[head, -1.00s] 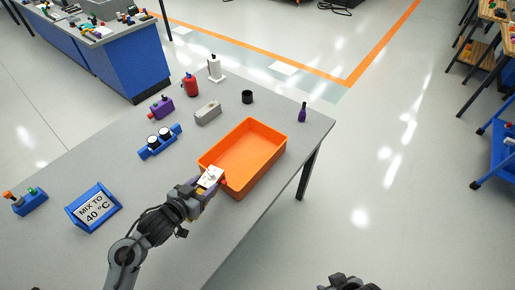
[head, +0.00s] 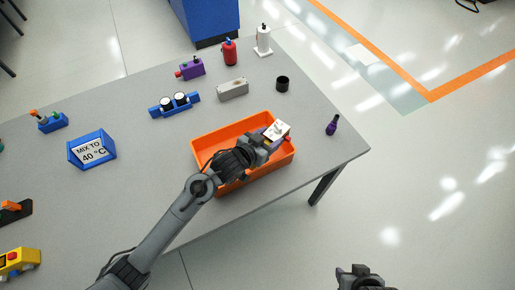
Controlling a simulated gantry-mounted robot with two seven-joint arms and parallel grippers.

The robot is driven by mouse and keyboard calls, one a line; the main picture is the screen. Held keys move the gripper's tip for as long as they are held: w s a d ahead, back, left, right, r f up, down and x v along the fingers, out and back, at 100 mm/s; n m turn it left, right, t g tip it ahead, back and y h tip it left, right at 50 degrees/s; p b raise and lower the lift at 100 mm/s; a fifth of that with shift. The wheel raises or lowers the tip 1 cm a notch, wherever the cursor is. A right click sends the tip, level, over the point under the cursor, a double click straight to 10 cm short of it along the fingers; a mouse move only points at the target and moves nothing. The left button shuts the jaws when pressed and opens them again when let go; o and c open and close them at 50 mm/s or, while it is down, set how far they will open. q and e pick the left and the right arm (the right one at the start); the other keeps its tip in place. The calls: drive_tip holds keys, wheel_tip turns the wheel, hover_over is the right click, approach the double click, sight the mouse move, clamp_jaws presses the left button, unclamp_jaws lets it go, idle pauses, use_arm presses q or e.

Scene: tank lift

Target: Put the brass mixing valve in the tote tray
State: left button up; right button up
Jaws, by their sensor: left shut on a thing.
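The orange tote tray (head: 208,145) stands near the table's front edge, open at the top. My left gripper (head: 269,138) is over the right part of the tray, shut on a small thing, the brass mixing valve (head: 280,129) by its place. Its pale face and small coloured parts show at the fingertips; the gripper hides most of it. I cannot tell whether it touches the tray floor. My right gripper (head: 357,279) shows only in part at the bottom edge, away from the table, and its fingers cannot be made out.
Behind the tray stand a grey block (head: 233,90), a black cup (head: 282,84), a red bottle (head: 229,53) and a white dispenser (head: 264,41). A purple bottle (head: 332,125) is to the right. A blue sign (head: 92,148) reads "MIX TO 40 °C". The table between sign and tray is clear.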

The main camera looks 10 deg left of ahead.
use_arm(q)
drive_tip(key=shift+w+d+f, duration=0.15)
drive_tip(key=shift+w+d, duration=0.05)
drive_tip(key=shift+d, duration=0.05)
drive_tip(key=shift+w+f, duration=0.25)
drive_tip(key=shift+f, duration=0.05)
drive_tip(key=w+a+f, duration=0.2)
drive_tip(key=f, duration=0.1)
drive_tip(key=w+a+f+b, duration=0.1)
drive_tip(key=w+a+f, duration=0.1)
drive_tip(key=a+f, duration=0.1)
drive_tip(key=w+a+f+b, duration=0.1)
drive_tip(key=w+a+f, duration=0.1)
drive_tip(key=a+f, duration=0.1)
drive_tip(key=shift+w+f, duration=0.35)
drive_tip(key=shift+f, duration=0.35)
drive_tip(key=shift+b, duration=0.3)
